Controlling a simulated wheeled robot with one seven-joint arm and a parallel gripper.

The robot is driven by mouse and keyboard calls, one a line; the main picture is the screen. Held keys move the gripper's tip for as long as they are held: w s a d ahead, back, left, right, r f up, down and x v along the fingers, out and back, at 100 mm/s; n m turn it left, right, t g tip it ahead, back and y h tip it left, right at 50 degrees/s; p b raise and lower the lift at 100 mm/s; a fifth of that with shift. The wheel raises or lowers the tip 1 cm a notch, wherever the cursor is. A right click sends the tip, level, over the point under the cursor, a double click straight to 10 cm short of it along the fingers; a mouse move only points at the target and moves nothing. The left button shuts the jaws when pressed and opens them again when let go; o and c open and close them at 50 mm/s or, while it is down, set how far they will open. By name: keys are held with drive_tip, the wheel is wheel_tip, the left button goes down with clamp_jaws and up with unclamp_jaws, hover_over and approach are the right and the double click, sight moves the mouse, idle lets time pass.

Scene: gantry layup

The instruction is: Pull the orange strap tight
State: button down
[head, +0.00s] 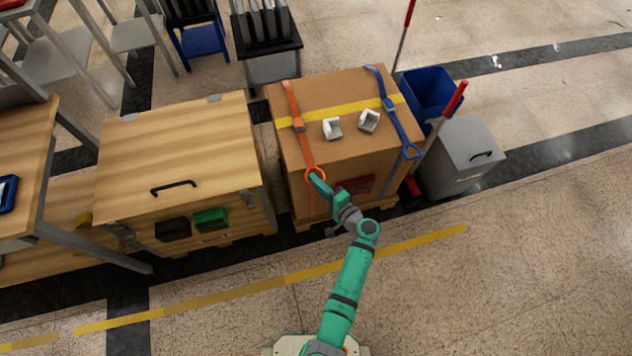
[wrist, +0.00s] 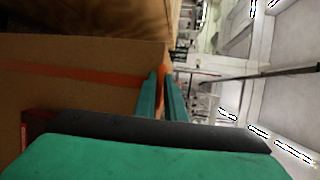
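The orange strap (head: 293,103) runs over the left part of a large cardboard box (head: 345,90), through an orange buckle (head: 298,124), to an orange pull ring (head: 315,173) at the box's front top edge. My gripper (head: 314,177) is at this ring. In the wrist view its two green fingers (wrist: 162,88) stand close together, with orange (wrist: 161,104) between them, and appear shut on the ring. The fingertips partly hide the ring. An orange strip (wrist: 90,76) also crosses the box face in the wrist view.
A blue strap (head: 388,103) with a ring lies on the box's right side. Two white corner pieces (head: 332,129) (head: 369,120) sit on top. A wooden crate (head: 180,150) stands left; a grey bin (head: 462,155) and blue bin (head: 428,92) stand right. Floor in front is clear.

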drive_tip(key=s+d, duration=0.2)
drive_tip(key=s, duration=0.6)
drive_tip(key=shift+d+f, duration=0.1)
drive_tip(key=c, duration=1.9)
unclamp_jaws()
drive_tip(key=shift+o, duration=0.2)
drive_tip(key=v, duration=1)
drive_tip(key=shift+s+d, duration=0.25)
drive_tip(key=shift+s, duration=0.05)
drive_tip(key=shift+a, duration=0.1)
